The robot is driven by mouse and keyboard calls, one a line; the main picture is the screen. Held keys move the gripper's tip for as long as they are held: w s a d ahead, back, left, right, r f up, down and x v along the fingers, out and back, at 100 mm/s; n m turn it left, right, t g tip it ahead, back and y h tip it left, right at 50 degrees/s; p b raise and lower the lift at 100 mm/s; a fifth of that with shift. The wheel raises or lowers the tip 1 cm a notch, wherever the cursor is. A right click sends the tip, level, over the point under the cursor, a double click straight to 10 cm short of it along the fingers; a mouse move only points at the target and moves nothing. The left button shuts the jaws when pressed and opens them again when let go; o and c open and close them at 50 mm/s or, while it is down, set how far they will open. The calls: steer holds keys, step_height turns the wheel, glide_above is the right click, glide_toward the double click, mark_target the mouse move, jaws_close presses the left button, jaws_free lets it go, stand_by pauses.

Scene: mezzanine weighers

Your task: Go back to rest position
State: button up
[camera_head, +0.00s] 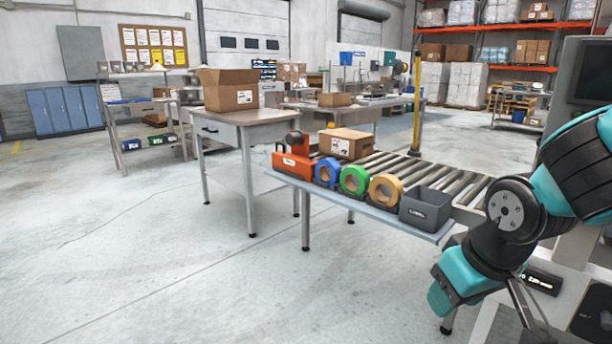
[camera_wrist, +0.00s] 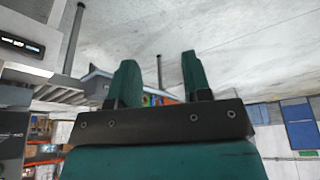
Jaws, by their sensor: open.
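My gripper (camera_wrist: 160,75) shows in the wrist view with two teal fingers spread apart. The gap between them is empty, and nothing is held. In the head view my teal and black arm is bent at the lower right, in front of the roller conveyor (camera_head: 472,184). My fingers cannot be made out there. The wrist view is upside down, with the floor at the top.
An orange tape dispenser (camera_head: 292,164), blue, green and yellow tape rolls (camera_head: 386,188) and a grey bin (camera_head: 425,208) line the conveyor's front shelf. A carton (camera_head: 346,143) sits behind them. A table (camera_head: 245,117) bears an open box (camera_head: 229,90). The left floor is clear.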

steer(key=s+a+r+n+g+y+p, duration=0.1)
steer(key=s+a+r+n+g+y, duration=0.4)
steer(key=s+a, duration=0.6)
step_height(320, 180, up, 19)
steer(key=s+d+t+h+p, duration=0.1)
steer(key=d+p, duration=0.1)
steer(key=p, duration=1.6)
steer(key=shift+d+m+h+p, duration=0.2)
steer(key=shift+m+h+p, duration=0.1)
steer(key=shift+m+p, duration=0.1)
